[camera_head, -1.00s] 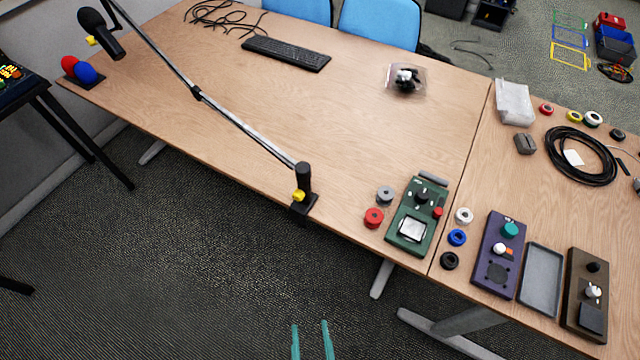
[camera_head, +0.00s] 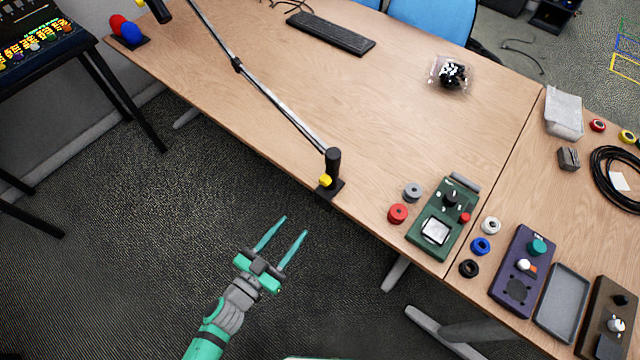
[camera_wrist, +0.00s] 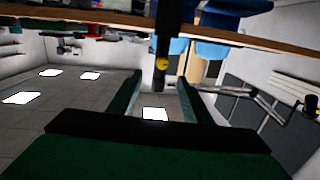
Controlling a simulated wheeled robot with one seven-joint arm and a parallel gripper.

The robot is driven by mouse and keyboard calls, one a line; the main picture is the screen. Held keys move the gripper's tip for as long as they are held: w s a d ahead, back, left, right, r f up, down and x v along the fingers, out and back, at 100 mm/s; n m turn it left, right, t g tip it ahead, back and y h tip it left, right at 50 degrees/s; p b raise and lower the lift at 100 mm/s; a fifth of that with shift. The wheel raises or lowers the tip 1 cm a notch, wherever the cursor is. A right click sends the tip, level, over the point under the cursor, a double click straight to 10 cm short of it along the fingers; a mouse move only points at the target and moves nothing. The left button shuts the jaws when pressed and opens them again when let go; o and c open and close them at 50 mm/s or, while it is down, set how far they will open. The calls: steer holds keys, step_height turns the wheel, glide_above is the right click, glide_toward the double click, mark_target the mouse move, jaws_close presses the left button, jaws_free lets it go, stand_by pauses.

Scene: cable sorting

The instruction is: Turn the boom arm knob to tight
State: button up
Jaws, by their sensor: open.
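The boom arm (camera_head: 282,105) runs from a black clamp base (camera_head: 331,172) at the table's front edge up toward the far left. Its yellow knob (camera_head: 325,181) sits on the front of the base. In the wrist view the yellow knob (camera_wrist: 162,64) shows on the black post, beyond and between my fingertips. My gripper (camera_head: 294,226) is open and empty over the floor, in front of the table edge. It is apart from the knob, lower and to its left in the head view. The knob's turn position is too small to tell.
Red and grey rolls (camera_head: 398,213) and a green pedal (camera_head: 444,219) stand right of the base. A purple pedal (camera_head: 522,272) and grey tray (camera_head: 562,302) lie farther right. A black keyboard (camera_head: 330,34) is at the back.

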steer(key=h, duration=0.2)
glide_toward(322, 182)
steer(key=x, duration=0.9)
steer(key=shift+s, duration=0.1)
steer(key=shift+c, duration=0.7)
steer(key=c, duration=0.9)
steer(key=shift+m, duration=0.3)
steer(key=shift+c, duration=0.2)
